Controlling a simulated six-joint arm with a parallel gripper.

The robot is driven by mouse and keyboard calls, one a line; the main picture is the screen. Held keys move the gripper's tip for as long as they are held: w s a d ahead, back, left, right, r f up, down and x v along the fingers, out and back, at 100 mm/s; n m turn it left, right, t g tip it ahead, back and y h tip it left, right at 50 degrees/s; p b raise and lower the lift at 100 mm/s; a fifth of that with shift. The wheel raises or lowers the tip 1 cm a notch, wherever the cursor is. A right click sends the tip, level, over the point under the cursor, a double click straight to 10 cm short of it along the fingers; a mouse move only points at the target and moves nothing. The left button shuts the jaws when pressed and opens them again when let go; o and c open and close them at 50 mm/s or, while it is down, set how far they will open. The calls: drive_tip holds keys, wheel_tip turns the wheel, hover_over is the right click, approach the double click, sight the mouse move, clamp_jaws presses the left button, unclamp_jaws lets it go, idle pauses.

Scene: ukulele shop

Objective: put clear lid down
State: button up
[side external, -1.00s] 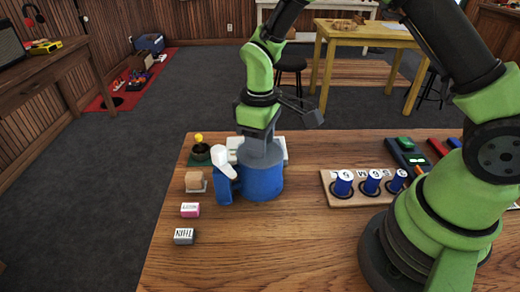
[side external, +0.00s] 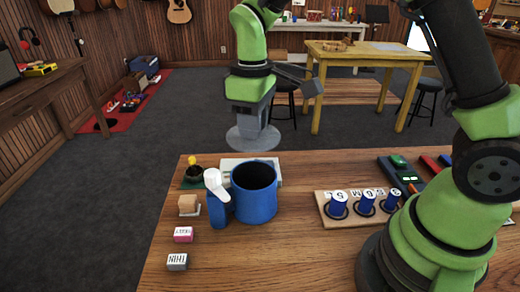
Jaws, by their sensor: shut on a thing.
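The clear lid (side external: 253,140) is a round, see-through greyish disc. My gripper (side external: 252,120) is shut on it from above, and the fingertips are partly hidden by the gripper body. The lid hangs roughly level, in the air above and apart from a blue round pot (side external: 256,202). The pot stands upright on the wooden table with its top open and its dark inside showing.
A blue bottle with a white top (side external: 217,199) stands against the pot's left side. Small blocks (side external: 183,235) lie at the table's left. A wooden rack (side external: 352,207) with several blue spools is at right. The table front (side external: 260,262) is clear.

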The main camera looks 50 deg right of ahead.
drive_tip(key=d+f, duration=0.3)
drive_tip(key=d, duration=0.5)
hover_over(304, 174)
wheel_tip(304, 174, down, 10)
drive_tip(key=shift+a+f, duration=0.1)
drive_tip(key=shift+f, duration=2.3)
drive_tip(key=shift+f, duration=0.15)
drive_tip(key=o, duration=0.9)
